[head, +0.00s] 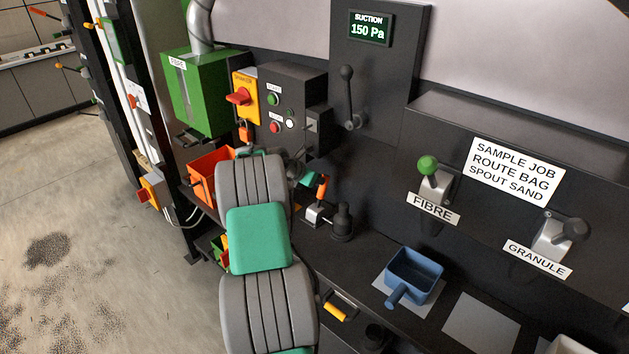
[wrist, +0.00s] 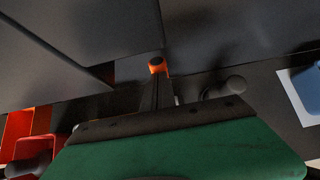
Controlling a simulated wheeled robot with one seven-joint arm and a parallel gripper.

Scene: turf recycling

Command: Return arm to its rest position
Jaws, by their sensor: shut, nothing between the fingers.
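My arm, grey with green covers, reaches up from the bottom of the head view over the bench. Its far end hides most of my gripper there; only a small teal part shows beside the arm. In the wrist view my gripper (wrist: 157,90) has its dark narrow fingers together above the green body, with nothing seen held. An orange tip (wrist: 157,65) shows at the fingers' end; I cannot tell whether they touch it. In the head view an orange-handled lever (head: 321,188) stands just right of the arm.
A blue scoop (head: 414,274) sits on the bench at right. The FIBRE lever (head: 428,166) and GRANULE lever (head: 571,229) stick out of the dark panel. An orange bin (head: 203,174) and a green FIBRE box (head: 198,95) stand left of the panel. The floor at left is open.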

